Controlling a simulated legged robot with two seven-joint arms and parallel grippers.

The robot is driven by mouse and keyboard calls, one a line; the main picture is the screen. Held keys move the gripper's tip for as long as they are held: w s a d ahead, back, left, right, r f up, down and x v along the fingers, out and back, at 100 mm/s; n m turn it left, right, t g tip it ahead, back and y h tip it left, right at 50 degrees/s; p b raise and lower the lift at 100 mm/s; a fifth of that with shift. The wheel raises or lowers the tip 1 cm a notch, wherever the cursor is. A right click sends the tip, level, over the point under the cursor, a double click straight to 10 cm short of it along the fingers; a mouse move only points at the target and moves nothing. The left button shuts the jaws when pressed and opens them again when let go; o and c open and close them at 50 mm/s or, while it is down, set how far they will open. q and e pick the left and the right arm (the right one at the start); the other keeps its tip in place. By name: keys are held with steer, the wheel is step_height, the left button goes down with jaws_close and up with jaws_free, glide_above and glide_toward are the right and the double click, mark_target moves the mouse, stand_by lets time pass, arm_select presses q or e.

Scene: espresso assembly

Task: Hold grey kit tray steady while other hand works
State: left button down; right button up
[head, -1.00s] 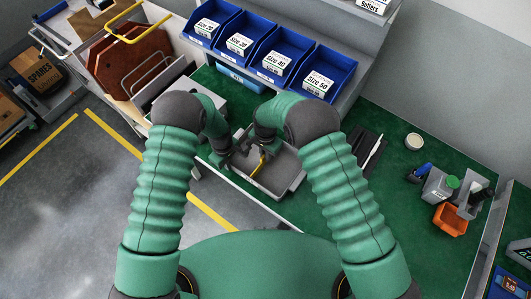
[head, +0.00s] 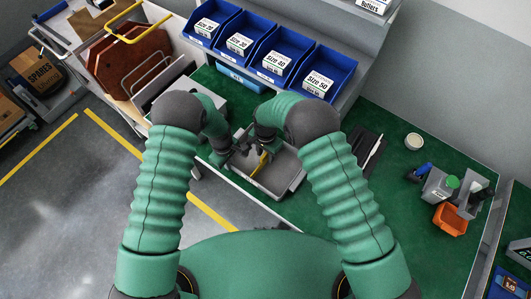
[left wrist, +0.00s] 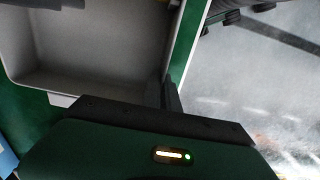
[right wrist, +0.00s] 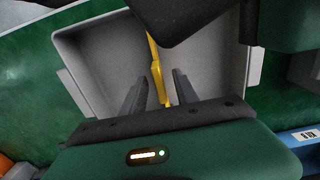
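The grey kit tray (head: 288,178) lies on the green bench top. It also shows in the left wrist view (left wrist: 90,80) and the right wrist view (right wrist: 90,62). My left gripper (left wrist: 163,92) is at the tray's edge, its fingers close together with the tray's wall seemingly between them. My right gripper (right wrist: 160,78) is over the tray. Its fingers stand apart on either side of a slim yellow piece (right wrist: 156,70) inside the tray; I cannot tell whether they touch it. A dark shape covers part of the tray in the right wrist view.
Several blue bins (head: 277,60) stand along the back of the bench. A dark mat (head: 362,155) lies right of the tray, with a small round tin (head: 414,141) beyond. An orange bin (head: 450,220) and grey holders (head: 438,185) are further right.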

steer(key=shift+r, duration=3)
step_height(320, 180, up, 12)
arm_select(q)
steer(key=c, duration=1.6)
jaws_free()
steer(key=shift+o, duration=0.2)
